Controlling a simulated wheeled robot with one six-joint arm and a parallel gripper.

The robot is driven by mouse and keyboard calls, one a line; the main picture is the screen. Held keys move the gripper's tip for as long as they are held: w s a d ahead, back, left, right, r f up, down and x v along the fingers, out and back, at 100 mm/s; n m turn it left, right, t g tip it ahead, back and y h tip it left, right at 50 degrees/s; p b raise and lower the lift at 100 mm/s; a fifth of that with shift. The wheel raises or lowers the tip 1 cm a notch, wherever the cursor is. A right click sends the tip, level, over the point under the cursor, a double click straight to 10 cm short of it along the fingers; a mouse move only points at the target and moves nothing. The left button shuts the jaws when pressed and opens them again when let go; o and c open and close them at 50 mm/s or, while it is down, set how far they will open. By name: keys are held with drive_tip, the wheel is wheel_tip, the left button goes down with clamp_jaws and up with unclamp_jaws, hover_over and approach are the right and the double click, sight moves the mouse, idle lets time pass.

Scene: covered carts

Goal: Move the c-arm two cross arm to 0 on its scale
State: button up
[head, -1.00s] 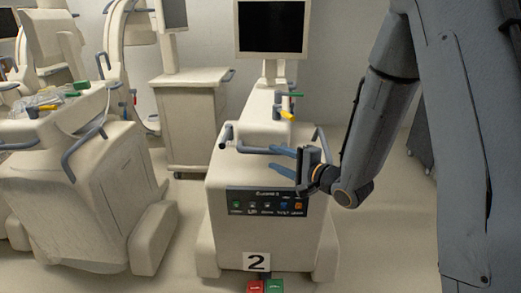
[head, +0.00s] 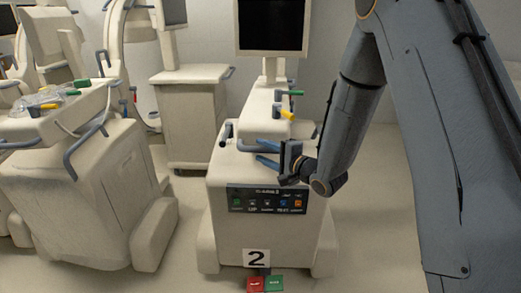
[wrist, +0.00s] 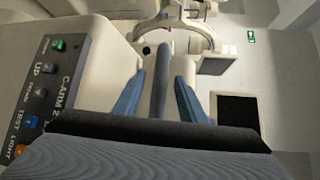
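In the wrist view, my gripper (wrist: 158,95) is open, with a grey bar (wrist: 160,78) between the fingers and gaps on both sides. A yellow lever (head: 287,114) and a green lever (head: 296,93) stand on the cart's top. I cannot make out the cross arm's scale in either view.
A labelled button panel (head: 267,200) is on the cart's front, with red (head: 254,284) and green (head: 274,284) pedals on the floor below. A monitor (head: 271,27) stands above the cart. Another cart (head: 95,190) stands at left.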

drive_tip(key=shift+x, duration=0.8)
drive_tip(key=shift+c, duration=0.2)
clamp_jaws()
